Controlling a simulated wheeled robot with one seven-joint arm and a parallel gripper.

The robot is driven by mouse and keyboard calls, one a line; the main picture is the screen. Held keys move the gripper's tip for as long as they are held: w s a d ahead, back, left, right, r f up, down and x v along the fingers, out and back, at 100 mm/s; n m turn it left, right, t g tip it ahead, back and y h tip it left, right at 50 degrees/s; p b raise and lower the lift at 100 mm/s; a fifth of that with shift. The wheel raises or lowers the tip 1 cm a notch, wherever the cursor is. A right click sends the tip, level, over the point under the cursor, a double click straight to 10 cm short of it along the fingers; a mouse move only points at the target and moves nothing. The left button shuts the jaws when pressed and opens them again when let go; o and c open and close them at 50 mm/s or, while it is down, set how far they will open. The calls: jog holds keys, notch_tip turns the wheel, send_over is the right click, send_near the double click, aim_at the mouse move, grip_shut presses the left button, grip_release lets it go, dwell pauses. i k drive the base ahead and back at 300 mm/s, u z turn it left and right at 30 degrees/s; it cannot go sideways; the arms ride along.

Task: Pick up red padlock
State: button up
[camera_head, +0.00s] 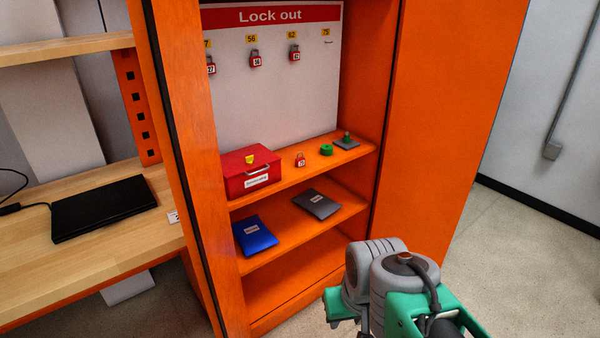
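A small red padlock (300,160) with a pale label stands on the upper shelf of the orange cabinet, between a red box and a green ring. Other red padlocks hang on the white "Lock out" board above: one under tag 56 (255,60), one under the 62 tag (295,54), and one (211,66) partly hidden by the cabinet's left edge. The hook under tag 75 bears no padlock. My arm shows at the lower right, in front of the cabinet and apart from the shelf. My gripper's fingers are not in view.
The red box (248,182) has a handle and a yellow piece on top. A green ring (326,149) and a grey-green stand (346,141) are to the right. Lower shelf holds blue (255,236) and grey folders (316,204). An open orange door (445,120) flanks the right.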

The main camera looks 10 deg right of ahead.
aim_at(300, 161)
jog(key=z, duration=1.15)
jog(key=i, duration=2.8)
jog(key=u, duration=4.85)
